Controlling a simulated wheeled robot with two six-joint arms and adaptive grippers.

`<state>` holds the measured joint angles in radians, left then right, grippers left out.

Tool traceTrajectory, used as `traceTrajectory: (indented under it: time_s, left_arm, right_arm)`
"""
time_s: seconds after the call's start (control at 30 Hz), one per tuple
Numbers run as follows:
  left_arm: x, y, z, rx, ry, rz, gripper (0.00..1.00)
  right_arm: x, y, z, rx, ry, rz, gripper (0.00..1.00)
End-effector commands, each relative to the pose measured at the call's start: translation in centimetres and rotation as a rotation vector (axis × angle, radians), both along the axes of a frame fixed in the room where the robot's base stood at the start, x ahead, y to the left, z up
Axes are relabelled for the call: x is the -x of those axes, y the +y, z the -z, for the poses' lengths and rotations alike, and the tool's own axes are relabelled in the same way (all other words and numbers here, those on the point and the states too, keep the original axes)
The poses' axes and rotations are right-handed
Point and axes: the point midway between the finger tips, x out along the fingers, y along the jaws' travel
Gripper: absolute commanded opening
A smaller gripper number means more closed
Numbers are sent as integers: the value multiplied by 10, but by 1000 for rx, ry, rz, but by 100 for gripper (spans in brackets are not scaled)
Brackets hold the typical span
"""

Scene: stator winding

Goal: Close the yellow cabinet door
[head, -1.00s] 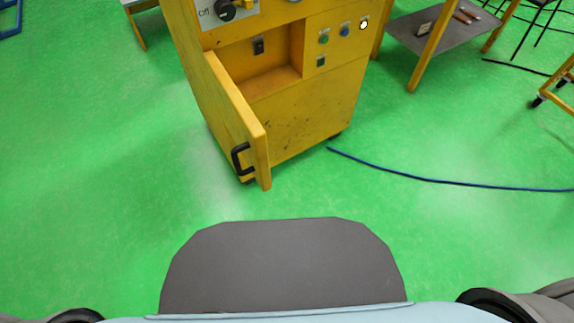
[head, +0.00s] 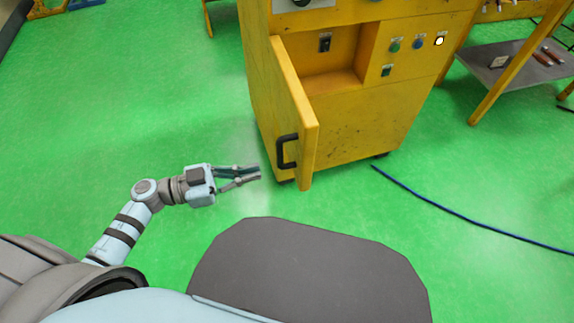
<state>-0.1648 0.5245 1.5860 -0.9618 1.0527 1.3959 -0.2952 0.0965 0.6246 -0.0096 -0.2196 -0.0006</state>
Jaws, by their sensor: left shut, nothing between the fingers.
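The yellow cabinet (head: 375,120) stands ahead, with an open recess behind its door. The yellow cabinet door (head: 292,105) is hinged on the left and stands open, swung out towards me. A black handle (head: 287,151) sits on the door's outer left face. My left gripper (head: 259,173) is in the head view, left of the handle and pointing right at it. Its fingers are shut and empty, and it appears apart from the door. My right gripper is not in view.
A blue cable (head: 460,224) lies on the green floor right of the cabinet. A yellow-legged table with a grey shelf (head: 515,75) stands at the back right. The floor left of the cabinet (head: 130,110) is clear.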

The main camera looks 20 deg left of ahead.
Motion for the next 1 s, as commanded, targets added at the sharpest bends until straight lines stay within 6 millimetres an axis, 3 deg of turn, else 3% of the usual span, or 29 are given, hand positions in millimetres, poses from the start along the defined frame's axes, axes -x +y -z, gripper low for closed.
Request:
traceTrajectory:
  time_s: [0.2, 0.4, 1.0]
  left_arm:
    - [-24, -41, 0, 5, -4, -3, 0]
    - [-39, -68, 1, 3, -2, -4, 0]
    - [-45, -77, -2, 4, 0, -19, 0]
  right_arm:
    - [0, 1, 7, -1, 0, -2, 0]
    - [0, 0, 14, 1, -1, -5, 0]
    - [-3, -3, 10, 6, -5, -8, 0]
